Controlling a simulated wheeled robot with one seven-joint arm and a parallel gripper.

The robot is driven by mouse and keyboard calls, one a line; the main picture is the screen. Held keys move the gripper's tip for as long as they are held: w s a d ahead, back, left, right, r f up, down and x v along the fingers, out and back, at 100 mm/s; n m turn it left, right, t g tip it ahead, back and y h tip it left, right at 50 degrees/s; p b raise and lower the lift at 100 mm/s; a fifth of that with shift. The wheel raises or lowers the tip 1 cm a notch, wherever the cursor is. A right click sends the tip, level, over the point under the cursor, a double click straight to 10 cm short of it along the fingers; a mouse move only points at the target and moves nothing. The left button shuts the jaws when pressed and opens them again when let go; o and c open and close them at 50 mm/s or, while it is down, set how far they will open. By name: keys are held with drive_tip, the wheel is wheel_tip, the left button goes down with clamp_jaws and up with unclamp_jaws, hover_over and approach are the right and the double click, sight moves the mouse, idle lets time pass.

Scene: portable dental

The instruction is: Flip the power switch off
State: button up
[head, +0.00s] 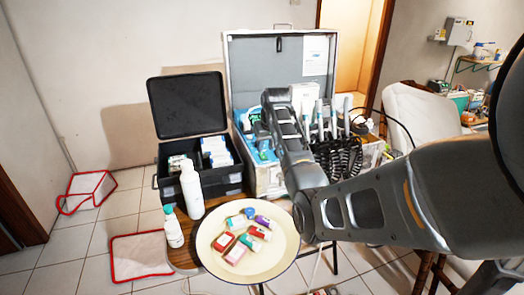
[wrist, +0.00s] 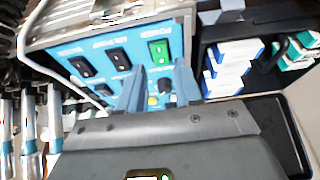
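The blue control panel (wrist: 100,85) of the metal case fills the upper middle of the wrist view. The green power switch (wrist: 159,51), under a label that seems to read POWER, is at the panel's right. My gripper (wrist: 157,82) points at the panel, its two blue-grey fingers apart with nothing between them. The green switch shows just beyond and between the fingertips; I cannot tell whether they touch the panel. In the head view my gripper (head: 275,98) is over the open case (head: 262,180), and my arm hides much of the panel.
Two black switches (wrist: 119,59) sit left of the green one, and small knobs lie between the fingers. Handpieces and coiled hoses (head: 340,150) stand at the case's right.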

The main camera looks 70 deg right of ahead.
sight(263, 155)
drive_tip(key=shift+x, duration=1.95)
drive_tip(key=shift+c, duration=0.2)
